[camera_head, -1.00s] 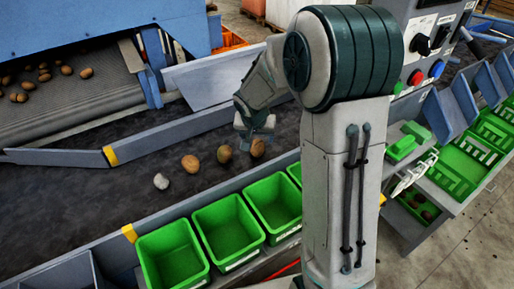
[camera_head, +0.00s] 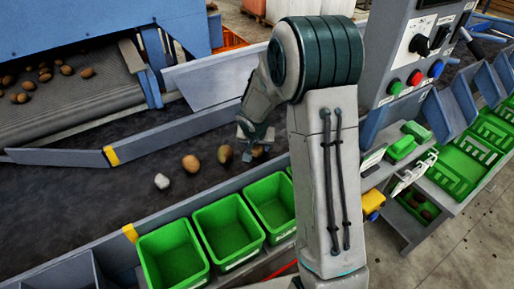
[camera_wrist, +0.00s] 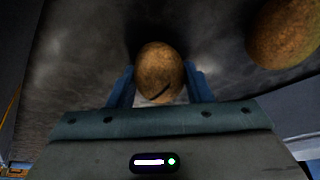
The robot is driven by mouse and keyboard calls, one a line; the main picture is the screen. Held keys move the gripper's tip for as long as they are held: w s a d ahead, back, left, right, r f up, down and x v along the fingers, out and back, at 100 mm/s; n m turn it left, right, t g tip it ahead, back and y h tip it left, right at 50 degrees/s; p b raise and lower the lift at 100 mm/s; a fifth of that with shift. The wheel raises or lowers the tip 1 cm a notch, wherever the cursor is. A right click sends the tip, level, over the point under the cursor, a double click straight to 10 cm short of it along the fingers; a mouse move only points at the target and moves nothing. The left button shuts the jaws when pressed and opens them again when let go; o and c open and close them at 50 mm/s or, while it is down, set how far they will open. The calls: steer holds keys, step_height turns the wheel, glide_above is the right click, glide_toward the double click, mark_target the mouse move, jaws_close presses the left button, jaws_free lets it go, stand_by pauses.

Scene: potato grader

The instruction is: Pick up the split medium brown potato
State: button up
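The split brown potato (camera_wrist: 160,70) shows in the wrist view with a dark slit low on its surface. It lies on the dark belt between the two blue fingers of my gripper (camera_wrist: 161,88), with small gaps seeming to show at its sides. My gripper looks open. In the head view my gripper (camera_head: 250,148) is low over the belt at the right end of the row. There the potato (camera_head: 259,151) is mostly hidden behind the fingers.
A second potato (camera_wrist: 284,32) lies close by, to the right in the wrist view. In the head view, a brown potato (camera_head: 224,154), another potato (camera_head: 190,163) and a pale grey lump (camera_head: 162,181) lie left of my gripper. Green bins (camera_head: 228,226) line the belt's near side.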

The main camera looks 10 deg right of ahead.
steer(key=c, duration=0.4)
steer(key=shift+r, duration=0.1)
steer(key=shift+r, duration=0.65)
step_height(320, 180, up, 3)
steer(key=s+d+r, duration=0.1)
steer(key=d+r, duration=0.1)
steer(key=d, duration=0.1)
steer(key=d+r, duration=0.2)
steer(key=d, duration=0.2)
steer(key=s+d+r, duration=0.1)
steer(key=d+r, duration=0.1)
steer(key=d, duration=0.2)
steer(key=shift+s+d+r+p, duration=0.2)
steer(key=shift+s+r+p, duration=0.1)
